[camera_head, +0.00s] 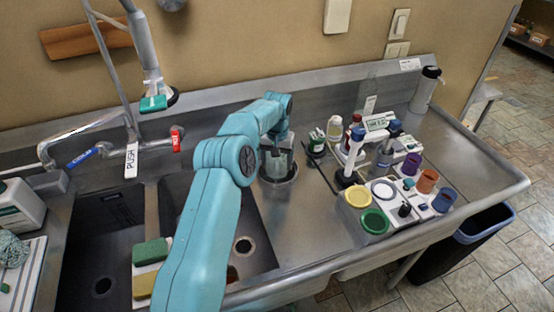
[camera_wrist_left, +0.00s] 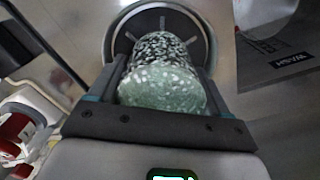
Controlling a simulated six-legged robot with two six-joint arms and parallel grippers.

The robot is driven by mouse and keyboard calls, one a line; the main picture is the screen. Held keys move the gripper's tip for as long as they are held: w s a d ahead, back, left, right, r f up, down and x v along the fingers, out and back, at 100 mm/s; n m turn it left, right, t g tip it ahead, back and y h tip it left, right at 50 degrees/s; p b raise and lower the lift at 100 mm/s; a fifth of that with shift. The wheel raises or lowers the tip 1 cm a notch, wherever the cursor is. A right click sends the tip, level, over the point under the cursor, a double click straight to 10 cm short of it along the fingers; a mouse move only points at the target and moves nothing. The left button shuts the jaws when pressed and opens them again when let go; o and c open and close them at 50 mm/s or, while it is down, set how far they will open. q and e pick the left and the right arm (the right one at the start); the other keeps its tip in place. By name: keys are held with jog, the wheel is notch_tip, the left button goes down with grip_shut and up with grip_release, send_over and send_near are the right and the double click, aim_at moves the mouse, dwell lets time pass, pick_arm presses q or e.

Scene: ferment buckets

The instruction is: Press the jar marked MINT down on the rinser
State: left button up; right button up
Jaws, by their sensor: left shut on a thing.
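My left gripper (camera_head: 277,152) is shut on a jar with a speckled green and black-and-white surface, seen in the left wrist view (camera_wrist_left: 163,85). The two fingers lie along its sides. No MINT marking shows on the side I see. The rinser (camera_head: 279,181) is a round metal fixture on the counter right of the sink; in the left wrist view its ring and spokes (camera_wrist_left: 207,38) show around the jar's far end. The jar is over the rinser; I cannot tell whether they touch. My right gripper is not in view.
A tray with coloured cups, including a yellow one (camera_head: 358,197) and a green one (camera_head: 374,222), stands to the right. Several bottles, including a white one (camera_head: 334,130), stand behind it. The double sink (camera_head: 95,235) with sponges (camera_head: 150,252) is left.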

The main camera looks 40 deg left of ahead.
pick_arm(q)
notch_tip(320, 180, up, 6)
jog(key=p, duration=0.4)
jog(key=shift+f+p, duration=0.1)
jog(key=shift+p, duration=0.2)
jog(key=shift+r, duration=1.1)
jog(key=shift+d+b, duration=0.1)
jog(key=shift+b, duration=0.2)
